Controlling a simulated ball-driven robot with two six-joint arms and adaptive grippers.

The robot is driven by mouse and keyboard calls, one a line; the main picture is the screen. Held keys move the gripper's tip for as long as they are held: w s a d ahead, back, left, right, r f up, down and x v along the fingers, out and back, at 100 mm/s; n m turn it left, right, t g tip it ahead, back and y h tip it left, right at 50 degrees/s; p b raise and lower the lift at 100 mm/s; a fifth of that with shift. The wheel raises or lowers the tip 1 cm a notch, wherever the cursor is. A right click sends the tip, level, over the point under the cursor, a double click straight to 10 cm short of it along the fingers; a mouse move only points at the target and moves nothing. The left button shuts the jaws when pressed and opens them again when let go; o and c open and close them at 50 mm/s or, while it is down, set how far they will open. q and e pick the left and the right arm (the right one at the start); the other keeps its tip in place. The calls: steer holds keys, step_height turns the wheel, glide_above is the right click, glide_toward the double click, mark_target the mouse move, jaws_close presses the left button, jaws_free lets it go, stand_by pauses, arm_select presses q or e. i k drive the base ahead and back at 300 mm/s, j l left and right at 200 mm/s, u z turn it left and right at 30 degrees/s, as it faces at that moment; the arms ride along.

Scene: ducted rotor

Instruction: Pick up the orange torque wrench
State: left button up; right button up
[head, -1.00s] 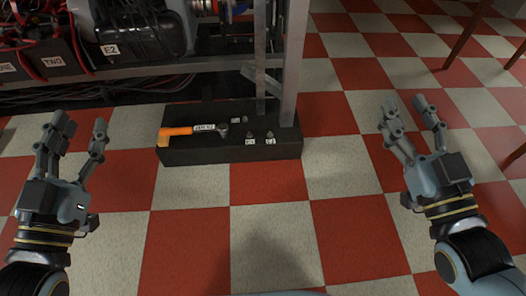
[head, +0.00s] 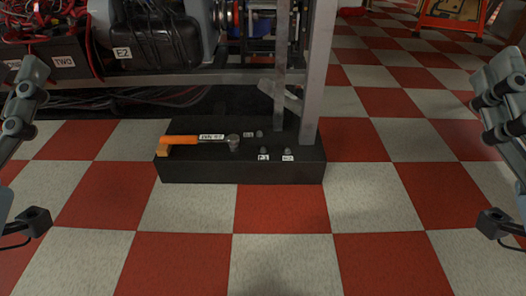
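The orange torque wrench (head: 192,141) lies on top of a low black block (head: 240,171), handle to the left and dark round head to the right. A white label sits on its shaft. The handle's left end is at the block's left edge. My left gripper (head: 20,95) is partly cut off at the left picture edge, well apart from the wrench. My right gripper (head: 500,95) is partly cut off at the right edge, also far from it. I cannot tell how far either one's fingers are spread. Nothing shows in the visible parts.
A metal post (head: 317,75) stands at the block's back right, with a slanted bracket beside it. Small labelled knobs (head: 287,153) sit right of the wrench head. A frame rail (head: 180,79) with cables and machinery is behind. The checkered floor in front is clear.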

mark_target(232, 140)
steer(key=i+j, duration=0.15)
steer(key=i, duration=0.2)
steer(key=i+j, duration=0.15)
steer(key=i, duration=0.25)
steer(key=i+j, duration=0.15)
steer(key=i, duration=0.2)
steer(key=j+u, duration=0.05)
